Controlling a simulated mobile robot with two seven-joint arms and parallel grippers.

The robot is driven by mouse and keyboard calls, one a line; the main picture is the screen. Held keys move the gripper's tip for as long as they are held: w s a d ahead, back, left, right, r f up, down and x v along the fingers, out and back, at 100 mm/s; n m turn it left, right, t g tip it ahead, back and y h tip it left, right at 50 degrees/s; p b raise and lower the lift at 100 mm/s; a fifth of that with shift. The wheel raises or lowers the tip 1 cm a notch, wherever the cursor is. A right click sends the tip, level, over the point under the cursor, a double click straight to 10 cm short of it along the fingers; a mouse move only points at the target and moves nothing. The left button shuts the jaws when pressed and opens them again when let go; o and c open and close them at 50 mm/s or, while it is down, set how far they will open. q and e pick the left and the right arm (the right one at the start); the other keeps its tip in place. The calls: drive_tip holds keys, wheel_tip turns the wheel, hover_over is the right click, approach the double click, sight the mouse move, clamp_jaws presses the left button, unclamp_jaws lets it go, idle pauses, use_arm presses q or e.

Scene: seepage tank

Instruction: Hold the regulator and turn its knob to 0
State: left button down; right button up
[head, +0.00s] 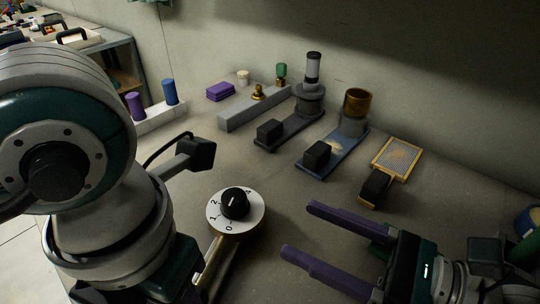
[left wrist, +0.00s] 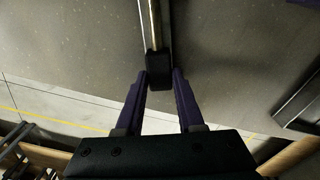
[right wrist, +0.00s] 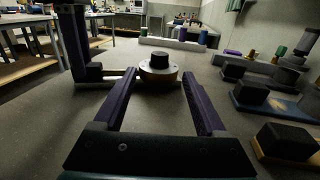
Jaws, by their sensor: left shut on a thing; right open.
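The regulator (head: 234,216) has a white dial marked with numerals and a black knob (head: 235,203) on top. The 0 is on the dial's near side; I cannot tell which numeral the knob's light mark points to. In the left wrist view, my left gripper (left wrist: 161,74) is shut on the black grip (left wrist: 159,62) at the end of the regulator's brass rod (left wrist: 155,22). My left arm mostly hides this hold in the head view. My right gripper (head: 298,228) is open and empty, right of the dial, fingers pointing at it. In the right wrist view, the knob (right wrist: 160,60) stands beyond and between the fingertips.
Behind the dial stand a blue base (head: 337,155) with a brass cup, a grey base (head: 290,135) with a dark cylinder, and a framed mesh (head: 402,155). A long grey block (head: 255,107) and purple blocks (head: 220,92) lie further back. The tabletop around the dial is clear.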

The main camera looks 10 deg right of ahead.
drive_tip(key=w+a+r+m+h, duration=0.1)
drive_tip(key=w+a+r, duration=0.25)
drive_tip(key=w, duration=0.35)
drive_tip(key=w+a+r+m, duration=0.1)
drive_tip(key=w+a+r, duration=0.25)
drive_tip(key=w, duration=0.45)
wheel_tip(320, 180, up, 6)
drive_tip(key=m+g+h, duration=0.4)
drive_tip(key=g+h, duration=0.8)
hover_over(233, 194)
wheel_tip(233, 194, down, 12)
drive_tip(key=shift+r, duration=0.15)
clamp_jaws()
